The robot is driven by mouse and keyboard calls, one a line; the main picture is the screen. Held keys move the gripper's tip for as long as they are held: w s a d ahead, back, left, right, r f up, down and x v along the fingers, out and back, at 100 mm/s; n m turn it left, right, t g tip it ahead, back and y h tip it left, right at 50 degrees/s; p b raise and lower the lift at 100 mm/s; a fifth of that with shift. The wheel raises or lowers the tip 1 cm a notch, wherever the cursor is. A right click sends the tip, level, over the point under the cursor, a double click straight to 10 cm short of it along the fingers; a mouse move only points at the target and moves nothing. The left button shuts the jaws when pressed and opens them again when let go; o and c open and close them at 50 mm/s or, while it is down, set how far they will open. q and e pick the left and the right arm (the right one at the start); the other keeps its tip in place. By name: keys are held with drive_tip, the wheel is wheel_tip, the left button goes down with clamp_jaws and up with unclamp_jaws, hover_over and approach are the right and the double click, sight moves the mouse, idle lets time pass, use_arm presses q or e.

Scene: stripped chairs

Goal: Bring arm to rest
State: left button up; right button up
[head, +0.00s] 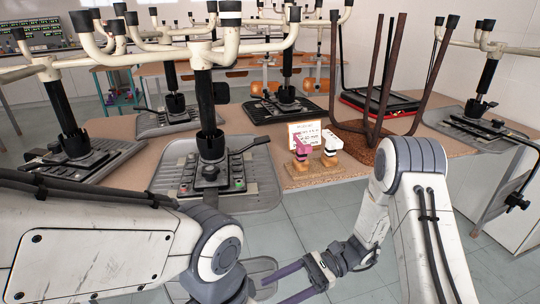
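My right gripper (275,292) is low in the middle of the head view, in front of the table and over the tiled floor. Its two purple fingers point left and are apart, with nothing visible between them. My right arm (415,160) bends at a high elbow, and its forearm hangs down to the gripper. My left arm (110,240) comes in from the left to a round joint at the bottom. The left gripper does not show.
Several upturned stripped chairs (203,100) stand on the brown table (270,130), their legs reaching up. A rusty chair frame (362,125) stands at the right. Near the front edge are a pink item (301,150), a white item (330,144) and a card (304,128). Floor (320,215) shows between the arms.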

drive_tip(key=s+d+f+n+t+h+b, duration=0.1)
drive_tip(key=s+f+n+t+h+b, duration=0.2)
drive_tip(key=s+f+n+h+b, duration=0.5)
drive_tip(key=s+d+f+n+t+h+b, duration=0.25)
drive_tip(key=s+n+h+b, duration=0.3)
drive_tip(key=n+b, duration=0.65)
wheel_tip(320, 180, up, 37)
drive_tip(key=p, duration=3.8)
drive_tip(key=shift+a+r+t+h, duration=0.15)
drive_tip(key=shift+a+t+h, duration=0.2)
drive_tip(key=shift+t, duration=0.1)
drive_tip(key=shift+w, duration=0.1)
